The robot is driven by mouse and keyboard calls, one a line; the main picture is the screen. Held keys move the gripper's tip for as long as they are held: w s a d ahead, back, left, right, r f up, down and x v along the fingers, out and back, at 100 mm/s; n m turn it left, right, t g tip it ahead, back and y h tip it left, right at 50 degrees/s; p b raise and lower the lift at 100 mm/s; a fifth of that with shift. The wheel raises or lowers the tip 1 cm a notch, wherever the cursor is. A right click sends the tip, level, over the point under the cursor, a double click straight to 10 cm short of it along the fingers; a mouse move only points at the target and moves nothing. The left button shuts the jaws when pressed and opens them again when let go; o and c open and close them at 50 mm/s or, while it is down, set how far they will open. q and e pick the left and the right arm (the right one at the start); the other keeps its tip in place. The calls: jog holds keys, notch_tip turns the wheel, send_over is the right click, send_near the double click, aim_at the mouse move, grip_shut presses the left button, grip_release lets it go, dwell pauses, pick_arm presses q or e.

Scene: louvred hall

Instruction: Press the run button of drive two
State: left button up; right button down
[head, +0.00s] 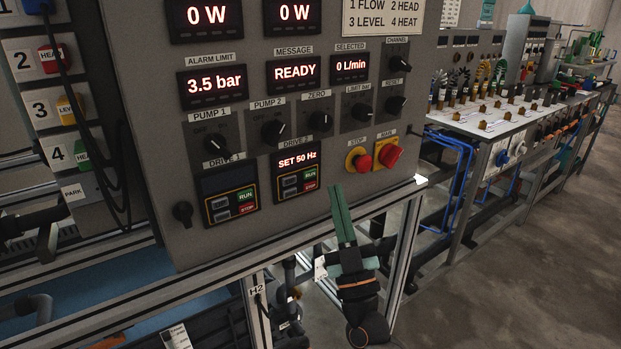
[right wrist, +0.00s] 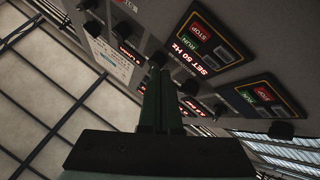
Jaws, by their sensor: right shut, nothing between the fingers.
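The drive two unit (head: 297,182) is on the lower part of the grey panel, its display lit with "SET 50 Hz". Its green run button (head: 310,174) sits above its red stop button (head: 310,186). In the right wrist view the run button (right wrist: 193,47) appears turned over, up and right of the fingers. My right gripper (head: 338,190) is shut and empty, its green fingers pointing up, to the right of drive two and apart from the button in the picture. Its fingers (right wrist: 157,76) also show in the wrist view. My left gripper is not in view.
The drive one unit (head: 230,199), with a dark display, is left of drive two. A red stop knob (head: 360,159) and a red main switch (head: 390,154) are close right of the fingers. Rotary knobs line the row above. A metal frame (head: 403,240) stands below the panel.

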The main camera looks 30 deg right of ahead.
aim_at(310, 174)
jog(key=w, duration=0.4)
jog(key=shift+a, duration=0.2)
dwell(0.9)
jog(key=shift+w, duration=0.15)
dwell(0.9)
jog(key=shift+w, duration=0.35)
jog(key=shift+w, duration=0.35)
dwell(0.6)
jog(key=shift+s, duration=0.1)
jog(key=shift+s+p, duration=0.45)
jog(key=shift+s, duration=0.25)
